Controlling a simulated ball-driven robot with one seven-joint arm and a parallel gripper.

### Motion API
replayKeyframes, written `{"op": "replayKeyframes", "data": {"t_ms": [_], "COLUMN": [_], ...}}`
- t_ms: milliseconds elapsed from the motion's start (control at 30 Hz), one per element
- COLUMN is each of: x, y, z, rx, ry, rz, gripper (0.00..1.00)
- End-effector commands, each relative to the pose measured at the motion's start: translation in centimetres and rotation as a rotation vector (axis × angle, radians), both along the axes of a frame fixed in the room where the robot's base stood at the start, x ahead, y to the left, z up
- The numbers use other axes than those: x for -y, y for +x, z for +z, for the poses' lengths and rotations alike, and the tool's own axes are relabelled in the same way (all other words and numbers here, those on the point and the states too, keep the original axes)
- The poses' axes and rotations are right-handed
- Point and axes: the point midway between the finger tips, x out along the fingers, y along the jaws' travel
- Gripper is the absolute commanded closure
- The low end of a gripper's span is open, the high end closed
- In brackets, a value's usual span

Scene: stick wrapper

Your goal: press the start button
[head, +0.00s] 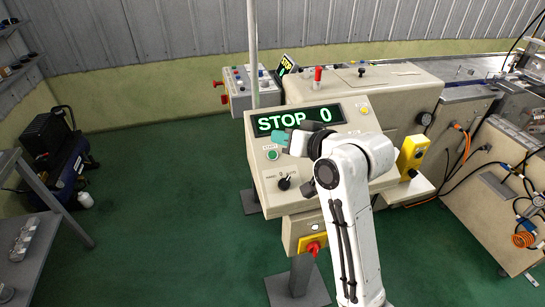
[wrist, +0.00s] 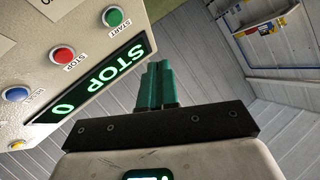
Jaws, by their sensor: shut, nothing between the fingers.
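The green start button (head: 272,155) is on the sloped face of the beige control panel (head: 262,186), below the left end of the display. In the wrist view, the green button (wrist: 112,17), labelled START, is up and left of my fingertips, at the panel's corner. My gripper (head: 277,137) has teal fingers, shut and empty. In the head view its fingertips are just above the button, over the display's lower edge. In the wrist view the fingers (wrist: 157,68) point past the panel's side, apart from the button. The display (head: 298,119) reads STOP 0.
A red stop button (wrist: 63,54) and a blue button (wrist: 16,94) sit in the same row in the wrist view. A black selector knob (head: 284,183) is below the start button. A yellow box (head: 412,152) is on the right. Green floor left of the panel is clear.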

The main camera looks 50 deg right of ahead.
Motion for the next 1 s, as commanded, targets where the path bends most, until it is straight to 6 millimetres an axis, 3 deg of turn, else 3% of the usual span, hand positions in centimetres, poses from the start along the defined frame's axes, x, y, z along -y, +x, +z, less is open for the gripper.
{"op": "replayKeyframes", "data": {"t_ms": [100, 400, 1000], "x": [0.4, 1.3, 1.8], "y": [0.6, 2.0, 2.6], "z": [-2.1, -4.9, -6.0], "rx": [0.001, -0.001, 0.000], "ry": [0.001, 0.001, 0.000], "rz": [-0.001, 0.000, 0.000], "gripper": [1.00, 1.00, 1.00]}}
